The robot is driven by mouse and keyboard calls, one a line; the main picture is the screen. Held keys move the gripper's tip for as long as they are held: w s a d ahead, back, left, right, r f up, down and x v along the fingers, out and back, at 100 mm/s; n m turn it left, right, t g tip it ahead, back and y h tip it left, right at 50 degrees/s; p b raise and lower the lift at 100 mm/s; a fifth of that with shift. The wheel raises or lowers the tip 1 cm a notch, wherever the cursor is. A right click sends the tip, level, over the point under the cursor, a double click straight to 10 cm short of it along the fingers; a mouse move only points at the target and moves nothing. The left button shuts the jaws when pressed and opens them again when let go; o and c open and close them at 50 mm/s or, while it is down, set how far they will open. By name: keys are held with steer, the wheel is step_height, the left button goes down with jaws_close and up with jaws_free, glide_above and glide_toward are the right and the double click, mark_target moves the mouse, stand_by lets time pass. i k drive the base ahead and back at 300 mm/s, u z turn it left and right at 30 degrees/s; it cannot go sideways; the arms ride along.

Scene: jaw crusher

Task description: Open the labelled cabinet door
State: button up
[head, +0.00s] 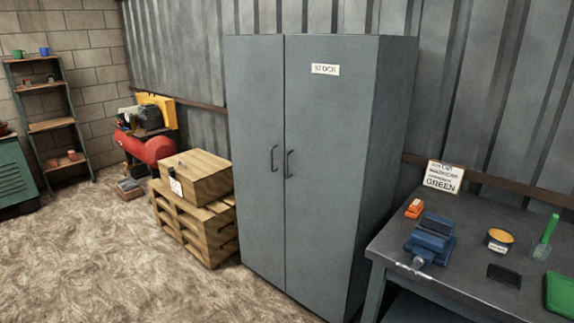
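A tall grey two-door metal cabinet (395,150) stands against the corrugated wall in the middle of the head view. Its right door (325,180) carries a white label (325,69) that appears to read "STOCK". The left door (255,110) has no label. Both doors look shut. The right door's dark bar handle (290,164) and the left door's handle (275,158) sit side by side near the centre seam. My gripper is not in view.
A wooden crate (200,182) on stacked pallets (208,240) stands close to the cabinet's left. A workbench (450,270) with a blue vise (431,238) and a sign (443,177) is at the right, close to the cabinet. The floor (120,265) in front is open.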

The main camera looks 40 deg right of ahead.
mark_target(331, 84)
steer(key=u, duration=0.05)
steer(key=i, duration=1)
steer(key=z, duration=0.05)
